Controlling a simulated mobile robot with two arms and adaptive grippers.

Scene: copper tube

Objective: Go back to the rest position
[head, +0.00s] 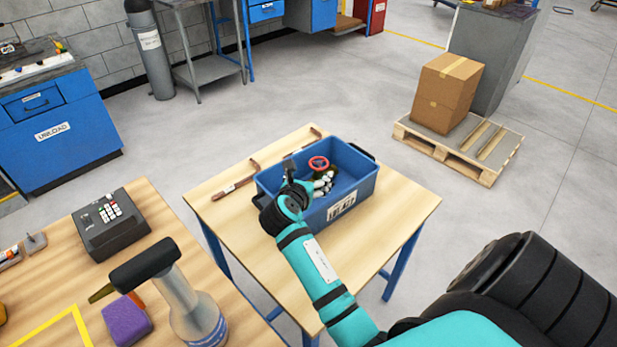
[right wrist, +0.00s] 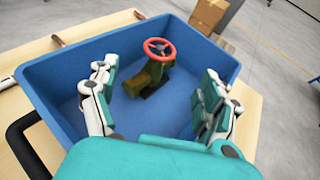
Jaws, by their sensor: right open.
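My right gripper (head: 308,180) is open over the blue bin (head: 347,203), with its two fingers spread apart in the right wrist view (right wrist: 156,75). A valve with a red handwheel (right wrist: 158,48) and a dark brass-coloured body (right wrist: 148,77) sits inside the bin, beyond the fingers and not visibly gripped. Its red wheel also shows in the head view (head: 318,162). A copper tube (head: 236,187) lies on the wooden table left of the bin. Another copper piece (head: 316,132) shows behind the bin, partly hidden. My left gripper is not in view.
The bin stands on a small wooden table (head: 405,205) with blue legs. A nearer workbench (head: 60,240) holds a black keypad device (head: 110,225), a spray bottle (head: 195,305) and a purple sponge (head: 127,320).

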